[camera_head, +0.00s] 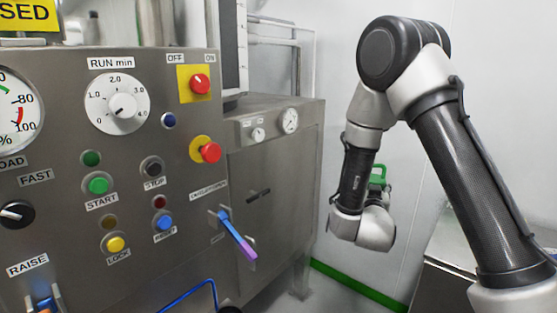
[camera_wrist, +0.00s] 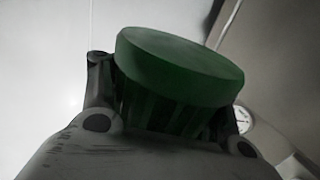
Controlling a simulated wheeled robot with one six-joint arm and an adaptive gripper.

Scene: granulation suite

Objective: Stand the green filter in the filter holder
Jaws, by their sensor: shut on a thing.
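The green filter (camera_wrist: 180,68) fills the middle of the wrist view, with a wide round green cap and a darker ribbed body below it. My gripper (camera_wrist: 165,110) is shut on the ribbed body, one finger on each side. The filter's lower part is hidden behind the gripper's body. In the head view, a small green part shows just behind my arm's wrist; I cannot tell if it is the filter. My gripper is hidden there. I cannot make out a filter holder in either view.
A steel machine with a control panel (camera_head: 48,130) fills the left. A blue and purple lever (camera_head: 238,238) sticks out from it. A lower steel cabinet (camera_head: 270,180) with gauges stands behind. A steel bench (camera_head: 440,285) is at lower right. A white wall lies behind my arm.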

